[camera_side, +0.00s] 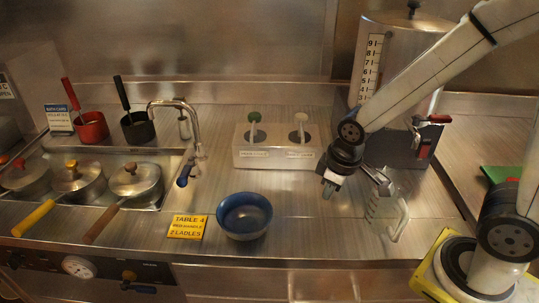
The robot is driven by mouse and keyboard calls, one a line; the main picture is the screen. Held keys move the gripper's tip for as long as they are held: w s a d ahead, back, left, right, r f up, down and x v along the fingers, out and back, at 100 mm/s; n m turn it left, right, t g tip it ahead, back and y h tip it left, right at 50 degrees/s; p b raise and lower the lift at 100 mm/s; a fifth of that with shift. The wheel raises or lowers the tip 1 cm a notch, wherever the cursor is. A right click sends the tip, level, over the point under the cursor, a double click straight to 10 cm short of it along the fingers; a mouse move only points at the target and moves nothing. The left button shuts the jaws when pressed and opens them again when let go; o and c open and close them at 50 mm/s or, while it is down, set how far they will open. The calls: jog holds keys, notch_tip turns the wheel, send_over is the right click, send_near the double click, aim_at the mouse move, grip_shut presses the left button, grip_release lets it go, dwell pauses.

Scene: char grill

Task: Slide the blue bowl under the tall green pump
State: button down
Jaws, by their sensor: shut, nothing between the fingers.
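The blue bowl (244,216) stands upright on the steel counter near its front edge, with its open top up. It looks empty. The green pump (254,124) stands at the left of a steel pump box set further back on the counter, behind the bowl. A white pump (300,122) stands beside it on the right. My gripper (327,191) points down over the counter to the right of the bowl, apart from it. It is shut and holds nothing.
A yellow sign (187,227) lies left of the bowl. A clear measuring jug (386,205) stands right of my gripper. A faucet (190,145) and lidded pots (135,182) are at the left. Counter between bowl and pump box (276,156) is clear.

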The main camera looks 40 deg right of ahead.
jog(key=w+a+r+n+h, duration=0.1)
jog(key=a+n, duration=1)
jog(key=a, duration=0.1)
jog(key=w+a+n+h, duration=0.1)
jog(key=a+n, duration=1)
jog(key=n, duration=0.1)
jog(key=shift+w+a+r, duration=0.3)
jog(key=shift+a+r, duration=0.1)
jog(key=shift+f, duration=0.1)
jog(key=x, duration=0.3)
jog(key=w+d+x, duration=0.1)
jog(key=x, duration=0.6)
jog(key=shift+w+d, duration=0.2)
jog(key=shift+d, duration=0.25)
jog(key=shift+w+d, duration=0.7)
jog(key=shift+d, duration=0.05)
jog(key=shift+w, duration=0.1)
